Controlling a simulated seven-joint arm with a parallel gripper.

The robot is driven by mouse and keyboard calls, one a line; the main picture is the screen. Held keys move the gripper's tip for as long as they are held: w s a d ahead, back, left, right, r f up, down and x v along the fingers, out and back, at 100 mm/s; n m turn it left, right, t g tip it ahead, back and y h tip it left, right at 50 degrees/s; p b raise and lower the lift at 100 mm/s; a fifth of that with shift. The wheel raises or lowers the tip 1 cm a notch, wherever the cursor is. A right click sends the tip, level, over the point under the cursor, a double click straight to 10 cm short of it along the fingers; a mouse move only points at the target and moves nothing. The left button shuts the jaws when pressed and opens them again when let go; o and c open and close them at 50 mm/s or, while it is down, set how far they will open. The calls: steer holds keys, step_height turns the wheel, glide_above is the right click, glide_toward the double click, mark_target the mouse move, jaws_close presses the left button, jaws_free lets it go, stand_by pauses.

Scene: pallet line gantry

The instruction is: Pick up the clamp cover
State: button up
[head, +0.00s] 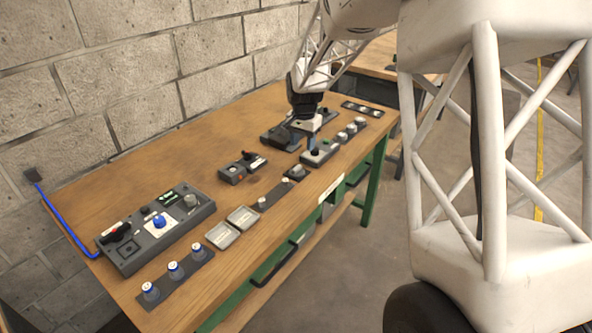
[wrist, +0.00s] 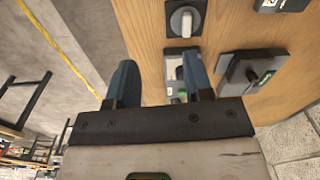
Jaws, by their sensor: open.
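No part is plainly marked as the clamp cover, and I cannot tell for sure which one it is. Two pale, shallow rectangular pieces (head: 222,235) lie side by side near the table's front edge in the head view, away from my gripper. My gripper (head: 307,139) is low over the far part of the table. In the wrist view my gripper (wrist: 160,88) has its two blue fingers apart, with nothing held. A grey box with buttons (wrist: 174,68) shows between and beyond the fingers, partly hidden by the right one; contact cannot be judged.
A dark box with a green display (wrist: 252,72) is beside the right finger. A grey knob on a dark plate (wrist: 184,20) is farther up. The wooden table (head: 150,183) also holds a control panel (head: 155,228) and a row of capped jars (head: 174,271). A block wall stands behind.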

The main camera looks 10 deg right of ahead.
steer(key=m, duration=0.1)
glide_above(297, 167)
step_height(297, 167, down, 6)
steer(key=shift+w+f, duration=0.1)
steer(key=shift+f, duration=0.15)
steer(key=shift+f, duration=1.15)
steer(key=shift+f, duration=0.15)
steer(key=shift+f, duration=2.5)
jaws_close()
